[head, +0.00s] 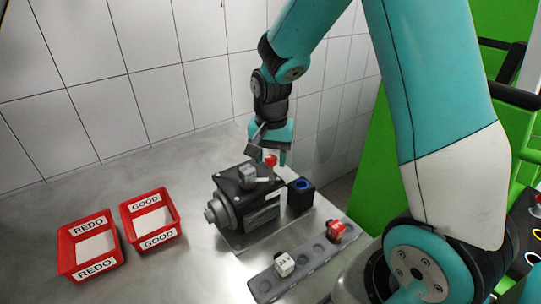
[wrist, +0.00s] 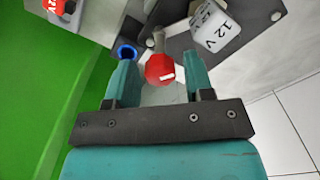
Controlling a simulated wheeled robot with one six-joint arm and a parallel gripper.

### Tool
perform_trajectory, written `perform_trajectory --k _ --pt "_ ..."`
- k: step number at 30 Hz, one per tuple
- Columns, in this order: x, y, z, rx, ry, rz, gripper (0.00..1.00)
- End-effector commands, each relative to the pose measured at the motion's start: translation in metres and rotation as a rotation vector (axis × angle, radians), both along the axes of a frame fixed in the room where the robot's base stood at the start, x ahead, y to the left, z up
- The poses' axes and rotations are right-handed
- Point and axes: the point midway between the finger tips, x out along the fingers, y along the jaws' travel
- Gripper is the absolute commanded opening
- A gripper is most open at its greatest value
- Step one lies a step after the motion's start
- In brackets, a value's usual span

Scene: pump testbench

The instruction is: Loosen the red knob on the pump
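The pump (head: 240,205) is a dark grey block with a round shaft end, standing on the metal bench. The red knob (head: 271,160) shows at the pump's far right side, just at my gripper (head: 270,154). In the wrist view the round red knob (wrist: 160,69) has a small white mark and sits on a grey stem. It lies between my two teal fingers, with a gap on each side. My gripper is open and holds nothing. Its fingertips are near the knob, and I cannot tell the exact depth between them.
A white "12 V" block (wrist: 214,27) sits on the pump's top. A black box with a blue ring (head: 300,193) stands right of the pump. A grey rack (head: 305,268) holds a white cube and a red one. Red REDO (head: 90,246) and GOOD (head: 150,219) trays stand left.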

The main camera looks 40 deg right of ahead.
Motion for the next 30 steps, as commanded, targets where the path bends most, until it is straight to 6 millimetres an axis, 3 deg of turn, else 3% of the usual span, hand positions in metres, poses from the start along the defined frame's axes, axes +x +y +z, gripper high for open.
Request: perform_trajectory --k 1,5,17,30 --pt "0.0 0.0 0.0002 0.0 0.0 0.0 0.36" --pt "0.0 0.0 0.0003 0.0 0.0 0.0 0.08" --pt "0.0001 -0.0001 0.0006 0.0 0.0 0.062 0.08" --pt "0.0005 -0.0002 0.0009 -0.001 -0.001 0.411 0.08"
